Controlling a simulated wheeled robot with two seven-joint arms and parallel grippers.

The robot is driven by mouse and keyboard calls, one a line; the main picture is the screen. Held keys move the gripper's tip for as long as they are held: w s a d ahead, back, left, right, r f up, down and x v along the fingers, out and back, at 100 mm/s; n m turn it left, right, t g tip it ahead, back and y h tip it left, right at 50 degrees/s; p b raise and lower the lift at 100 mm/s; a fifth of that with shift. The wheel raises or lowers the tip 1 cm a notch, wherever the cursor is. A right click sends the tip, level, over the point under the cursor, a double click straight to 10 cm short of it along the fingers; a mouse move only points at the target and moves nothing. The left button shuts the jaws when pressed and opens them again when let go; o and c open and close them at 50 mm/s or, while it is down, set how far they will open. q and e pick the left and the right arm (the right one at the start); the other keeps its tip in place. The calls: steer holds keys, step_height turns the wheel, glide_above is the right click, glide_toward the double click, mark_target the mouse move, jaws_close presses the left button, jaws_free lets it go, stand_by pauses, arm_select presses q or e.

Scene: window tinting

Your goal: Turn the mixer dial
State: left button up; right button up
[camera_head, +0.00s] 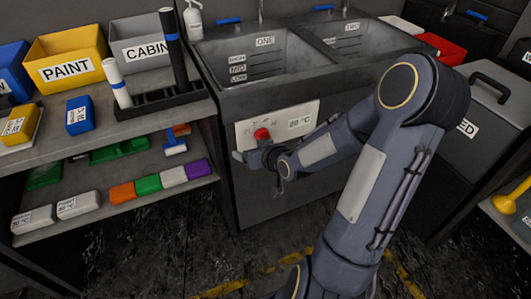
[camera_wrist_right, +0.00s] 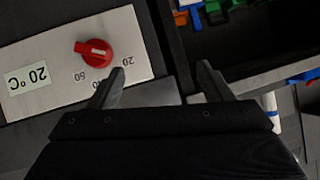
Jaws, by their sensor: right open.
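The red mixer dial (camera_head: 262,134) sits on a pale panel (camera_head: 304,110) on the front of the sink unit. In the right wrist view the dial (camera_wrist_right: 95,52) has a pale pointer mark, with "20" and "60" printed near it; the panel's display (camera_wrist_right: 28,77) reads 20 °C. My right gripper (camera_head: 259,167) is in front of the panel, just below the dial. In the wrist view my right gripper (camera_wrist_right: 162,74) is open and empty; the dial lies outside its fingers, beyond the left one. My left gripper is not in view.
Two sinks labelled ONE (camera_head: 265,62) and TWO (camera_head: 360,42) are above the panel. A shelf (camera_head: 60,155) with bins and coloured blocks stands at the left. A grey lidded box (camera_head: 475,150) is at the right. The floor in front is clear.

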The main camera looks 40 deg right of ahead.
steer(key=w+d+f+m+t+h+b, duration=0.1)
steer(key=d+f+m+t+b, duration=0.2)
steer(key=d+f, duration=0.3)
steer(key=m+t+h+b, duration=0.1)
steer(key=m+t+h, duration=0.2)
glide_toward(262, 133)
step_height(262, 133, down, 2)
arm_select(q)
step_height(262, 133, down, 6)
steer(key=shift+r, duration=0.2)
arm_select(e)
steer(key=x, duration=0.7)
steer(key=shift+w+d+f, duration=0.1)
steer(key=shift+w+d, duration=0.2)
steer(key=shift+d, duration=0.05)
steer(key=c, duration=1)
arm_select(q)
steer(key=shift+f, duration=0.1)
